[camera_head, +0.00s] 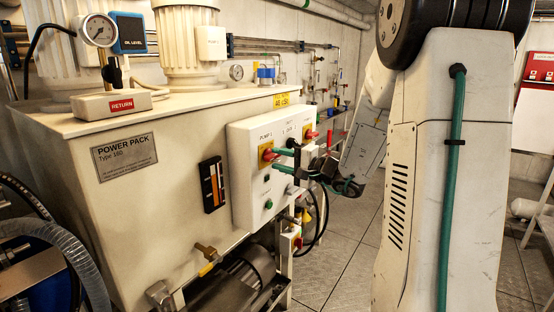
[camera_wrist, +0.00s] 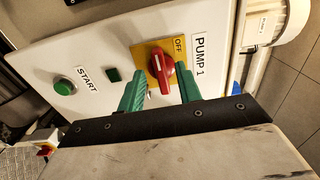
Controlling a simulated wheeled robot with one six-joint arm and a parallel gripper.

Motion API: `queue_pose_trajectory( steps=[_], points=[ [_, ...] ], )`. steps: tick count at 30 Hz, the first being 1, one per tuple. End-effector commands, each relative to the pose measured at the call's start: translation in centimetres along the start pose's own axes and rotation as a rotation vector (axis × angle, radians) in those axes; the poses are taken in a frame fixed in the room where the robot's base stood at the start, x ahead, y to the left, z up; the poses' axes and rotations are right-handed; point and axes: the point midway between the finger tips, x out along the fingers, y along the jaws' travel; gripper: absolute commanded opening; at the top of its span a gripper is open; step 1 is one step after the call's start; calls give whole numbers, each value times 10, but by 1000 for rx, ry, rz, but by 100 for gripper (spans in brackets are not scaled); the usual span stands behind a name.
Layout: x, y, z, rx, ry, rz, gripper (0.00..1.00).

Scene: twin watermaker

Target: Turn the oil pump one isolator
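The pump 1 isolator is a red rotary knob (camera_wrist: 161,68) on a yellow plate marked OFF, next to a PUMP 1 label (camera_wrist: 199,54). In the head view this isolator (camera_head: 267,154) is on the left of the white control box. My gripper (camera_wrist: 160,89) is open, with one green finger on each side of the knob's near end. Gaps show between fingers and knob, and nothing is held. How deep the fingertips reach cannot be told. In the head view my gripper (camera_head: 284,161) is at the front of the box, just right of the knob.
A second red isolator (camera_head: 311,134) is to the right on the same box. The power pack tank (camera_head: 150,180) carries the box.

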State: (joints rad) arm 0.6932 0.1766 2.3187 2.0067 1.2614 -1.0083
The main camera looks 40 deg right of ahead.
Motion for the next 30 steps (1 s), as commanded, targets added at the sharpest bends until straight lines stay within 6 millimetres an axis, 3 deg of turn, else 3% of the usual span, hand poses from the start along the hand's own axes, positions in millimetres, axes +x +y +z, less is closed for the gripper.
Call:
queue_pose_trajectory(
  steps=[6, 12, 30],
  points=[
    [-39, 0, -1, -1, 4, -1, 35],
    [-59, 0, -1, 0, 3, -1, 35],
    [-60, 0, 0, 5, 1, 0, 35]
  ],
)
